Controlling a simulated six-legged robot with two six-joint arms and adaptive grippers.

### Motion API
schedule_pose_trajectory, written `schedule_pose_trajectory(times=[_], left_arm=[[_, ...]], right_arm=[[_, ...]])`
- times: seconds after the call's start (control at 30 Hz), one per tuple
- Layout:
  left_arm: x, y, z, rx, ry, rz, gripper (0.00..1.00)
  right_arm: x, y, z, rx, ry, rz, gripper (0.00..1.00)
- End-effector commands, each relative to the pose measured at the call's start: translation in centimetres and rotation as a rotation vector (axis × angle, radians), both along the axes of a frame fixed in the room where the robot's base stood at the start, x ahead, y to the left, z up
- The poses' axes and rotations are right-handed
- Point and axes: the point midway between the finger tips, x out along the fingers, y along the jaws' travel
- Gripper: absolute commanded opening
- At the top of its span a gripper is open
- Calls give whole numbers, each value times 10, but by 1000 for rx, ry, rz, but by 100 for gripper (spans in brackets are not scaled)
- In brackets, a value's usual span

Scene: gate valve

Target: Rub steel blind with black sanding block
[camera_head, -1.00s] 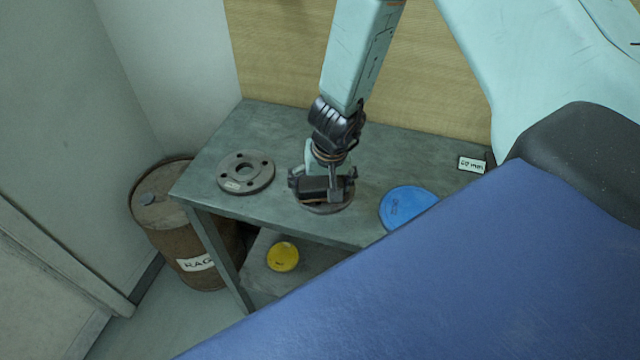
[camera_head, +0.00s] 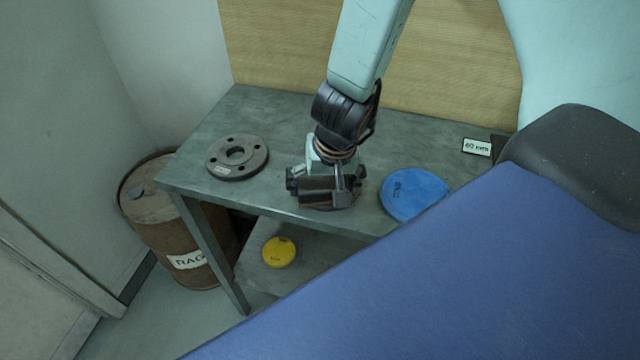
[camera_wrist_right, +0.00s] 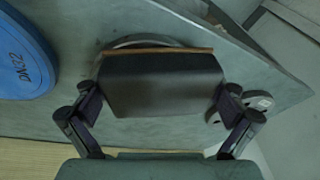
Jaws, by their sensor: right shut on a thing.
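My right gripper (camera_head: 326,187) is shut on the black sanding block (camera_head: 315,191) above the bench near its front edge. In the right wrist view, the block (camera_wrist_right: 165,84) sits between the two fingers, with a brown layer along its far edge. The steel blind (camera_wrist_right: 140,42) shows there as a grey curved rim beyond the block. Most of the blind is hidden under the block and gripper. The block appears to be on or just over the blind; I cannot tell whether they touch. My left gripper is not in view.
A grey flange with bolt holes (camera_head: 237,169) lies on the bench (camera_head: 256,118) to the left. A blue disc (camera_head: 413,194) lies to the right. A small sign (camera_head: 477,147) stands at the back right. A yellow disc (camera_head: 279,252) is on the lower shelf. A rusty drum (camera_head: 162,215) stands left.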

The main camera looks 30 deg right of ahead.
Motion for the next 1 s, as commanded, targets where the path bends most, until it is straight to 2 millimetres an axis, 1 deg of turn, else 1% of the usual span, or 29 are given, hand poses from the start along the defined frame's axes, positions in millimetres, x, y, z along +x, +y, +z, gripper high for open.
schedule_pose_trajectory(times=[0.03,0.17,0.57,0.67,1.0], left_arm=[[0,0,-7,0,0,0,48],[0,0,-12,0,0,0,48],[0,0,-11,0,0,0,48],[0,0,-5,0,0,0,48],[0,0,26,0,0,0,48]], right_arm=[[-14,4,-9,13,27,-3,45],[-22,7,-8,13,27,-4,45],[-24,7,-4,13,27,-4,45],[-24,7,1,13,27,-3,45],[-20,6,32,8,18,0,45]])
